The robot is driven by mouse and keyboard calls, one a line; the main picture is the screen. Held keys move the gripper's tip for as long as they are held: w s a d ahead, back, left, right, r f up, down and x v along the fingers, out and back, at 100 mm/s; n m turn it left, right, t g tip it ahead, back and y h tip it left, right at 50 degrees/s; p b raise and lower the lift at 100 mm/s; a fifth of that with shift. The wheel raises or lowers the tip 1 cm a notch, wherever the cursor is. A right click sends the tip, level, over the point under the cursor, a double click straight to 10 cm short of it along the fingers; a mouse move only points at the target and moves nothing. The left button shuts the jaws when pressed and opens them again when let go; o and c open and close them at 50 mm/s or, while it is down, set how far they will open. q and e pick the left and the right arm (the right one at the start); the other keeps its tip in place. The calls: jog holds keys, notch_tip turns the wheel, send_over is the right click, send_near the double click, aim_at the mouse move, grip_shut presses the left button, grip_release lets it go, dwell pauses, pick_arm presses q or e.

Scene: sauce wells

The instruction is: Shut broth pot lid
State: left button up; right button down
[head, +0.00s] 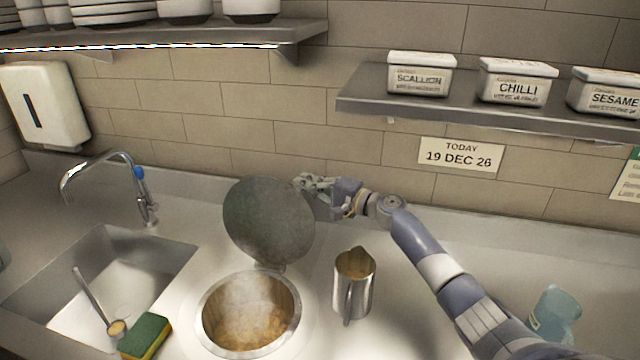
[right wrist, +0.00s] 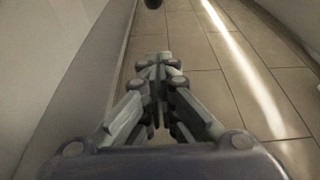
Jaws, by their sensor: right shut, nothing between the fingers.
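The broth pot (head: 252,312) is set in the counter, with steaming brown broth showing inside. Its round grey lid (head: 268,220) stands raised on the hinge at the pot's back edge, so the pot is open. My right gripper (head: 306,183) is beside the upper right edge of the lid, near the back wall. I cannot tell whether it touches the lid. In the right wrist view its fingers (right wrist: 157,75) are shut together with nothing between them. My left gripper is not in view.
A metal jug (head: 354,285) stands right of the pot, below my right arm. A sink (head: 105,280) with a ladle (head: 95,298) is at left, with a green and yellow sponge (head: 145,337) by the pot. A shelf (head: 480,108) with labelled tubs hangs above my right arm.

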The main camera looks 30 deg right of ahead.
jog(key=s+a+p, duration=0.2)
jog(key=a, duration=0.1)
jog(key=shift+s+a+p, duration=0.1)
jog(key=shift+s+p, duration=0.2)
jog(key=shift+p, duration=0.05)
